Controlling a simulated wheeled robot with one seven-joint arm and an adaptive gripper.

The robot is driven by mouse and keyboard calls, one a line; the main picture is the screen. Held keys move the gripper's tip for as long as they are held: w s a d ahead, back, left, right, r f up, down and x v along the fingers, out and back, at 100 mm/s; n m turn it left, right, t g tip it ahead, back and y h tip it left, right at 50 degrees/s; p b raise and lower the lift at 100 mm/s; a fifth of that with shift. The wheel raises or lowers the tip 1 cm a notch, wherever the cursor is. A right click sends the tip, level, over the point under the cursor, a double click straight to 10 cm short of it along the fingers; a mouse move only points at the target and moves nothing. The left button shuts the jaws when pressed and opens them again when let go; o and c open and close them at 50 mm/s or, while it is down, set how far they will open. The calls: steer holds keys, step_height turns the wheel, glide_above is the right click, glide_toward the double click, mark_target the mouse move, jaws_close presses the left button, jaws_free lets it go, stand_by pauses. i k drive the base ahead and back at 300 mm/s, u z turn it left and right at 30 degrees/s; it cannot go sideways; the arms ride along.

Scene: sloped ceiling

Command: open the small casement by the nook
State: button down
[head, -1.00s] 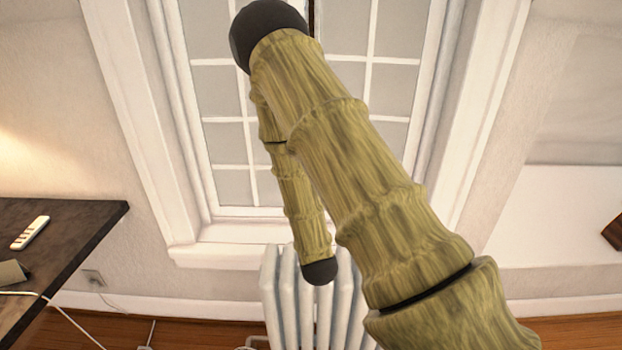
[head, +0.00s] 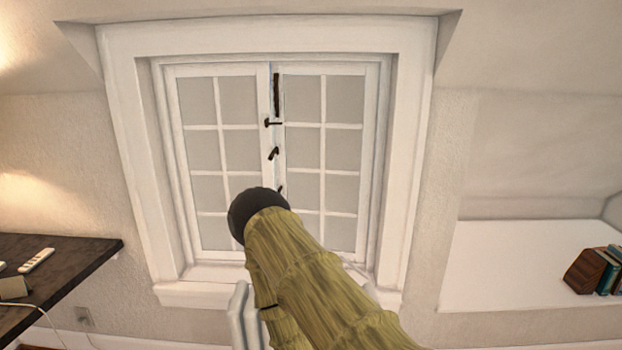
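The small casement is a white window with two paned sashes, the left sash (head: 264,100) and the right sash (head: 323,124), in a deep white frame (head: 270,40). Dark hardware sits where they meet: a vertical bar (head: 276,95), a small catch (head: 272,123) and a handle (head: 273,153). Another dark piece lower down is partly hidden by my arm. The sashes look shut or nearly so; a small gap cannot be ruled out. My arm, bark-like with a dark round joint, rises in front of the lower middle. My gripper is out of view.
A dark desk (head: 75,262) with a white remote-like strip (head: 36,260) juts in at left. A white radiator (head: 240,315) stands under the sill (head: 200,294). At right is a white nook ledge (head: 510,265) with books (head: 588,270).

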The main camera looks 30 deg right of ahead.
mark_target(302, 98)
steer(key=z, duration=0.4)
steer(key=i, duration=1.15)
steer(key=u, duration=0.25)
